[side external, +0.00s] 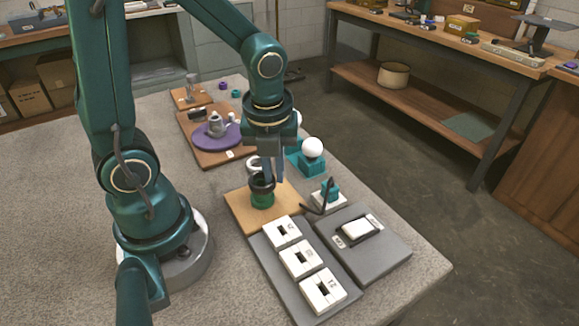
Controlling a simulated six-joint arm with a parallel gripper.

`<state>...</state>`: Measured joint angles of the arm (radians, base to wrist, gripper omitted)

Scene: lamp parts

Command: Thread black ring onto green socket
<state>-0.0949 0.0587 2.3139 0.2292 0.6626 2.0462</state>
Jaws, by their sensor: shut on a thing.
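In the side external view the green socket (262,201) stands upright on a tan wooden board (239,213). The black ring (261,184) is directly above the socket, around or resting at its top; I cannot tell how far down it sits. My gripper (270,180) points down at the ring. It is shut on the ring, with its fingers at the ring's rear and right side. The gripper and ring hide part of the socket's top.
A white ring-like part (253,163) is just behind the gripper. A white bulb on a teal base (312,148) and a teal part with a black cable (329,193) stand to the right. White blocks on a grey panel (300,258) lie in front. Bare table is at left.

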